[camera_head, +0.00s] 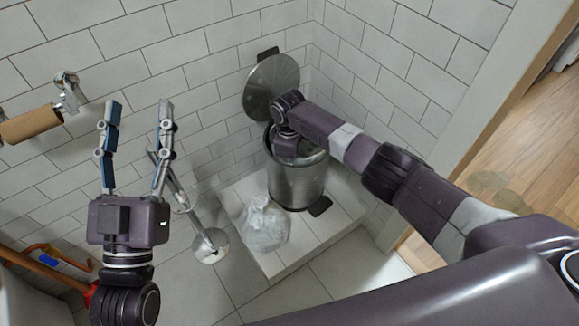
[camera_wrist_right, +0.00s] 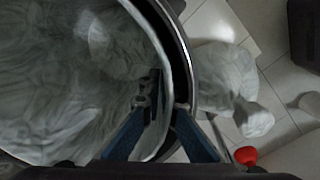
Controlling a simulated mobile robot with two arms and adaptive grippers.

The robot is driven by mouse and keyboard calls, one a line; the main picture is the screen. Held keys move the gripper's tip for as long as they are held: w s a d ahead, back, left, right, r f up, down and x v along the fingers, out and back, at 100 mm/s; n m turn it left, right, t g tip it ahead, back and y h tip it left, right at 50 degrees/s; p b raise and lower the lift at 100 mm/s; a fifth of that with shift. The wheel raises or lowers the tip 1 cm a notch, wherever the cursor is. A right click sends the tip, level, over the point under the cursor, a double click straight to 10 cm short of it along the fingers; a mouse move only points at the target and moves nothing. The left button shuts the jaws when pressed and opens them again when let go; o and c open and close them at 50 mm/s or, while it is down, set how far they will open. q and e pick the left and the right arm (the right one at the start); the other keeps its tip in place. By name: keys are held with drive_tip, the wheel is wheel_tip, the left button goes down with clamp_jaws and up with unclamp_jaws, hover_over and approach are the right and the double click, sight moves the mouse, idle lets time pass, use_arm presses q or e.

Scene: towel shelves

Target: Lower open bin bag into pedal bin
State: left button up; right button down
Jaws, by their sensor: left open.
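The metal pedal bin (camera_head: 297,182) stands on a tiled ledge with its round lid (camera_head: 272,88) tipped up against the wall. My right arm reaches over its mouth; in the head view it hides the right gripper and most of the opening. In the right wrist view, a pale translucent bin bag (camera_wrist_right: 75,85) fills the bin's mouth, its edge inside the dark rim (camera_wrist_right: 184,60). My right gripper (camera_wrist_right: 168,105) is at this edge, one finger on the bag side, one toward the rim; its grip is unclear. My left gripper (camera_head: 138,108) is open, empty and away from the bin.
A knotted, filled clear bag (camera_head: 265,223) sits on the ledge (camera_head: 322,228) in front of the bin; it also shows in the right wrist view (camera_wrist_right: 228,80). A metal stand (camera_head: 209,245) is left of the ledge. A cardboard roll (camera_head: 30,124) hangs on the left wall. Tiled walls close the corner.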

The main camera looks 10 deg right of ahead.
drive_tip(key=c, duration=2.7)
unclamp_jaws()
drive_tip(key=shift+s+d+f, duration=0.1)
drive_tip(key=shift+s+f, duration=0.2)
drive_tip(key=shift+f, duration=0.05)
drive_tip(key=o, duration=0.5)
drive_tip(key=shift+o, duration=0.6)
drive_tip(key=shift+w, duration=0.1)
drive_tip(key=shift+r, duration=0.1)
wheel_tip(320, 180, up, 12)
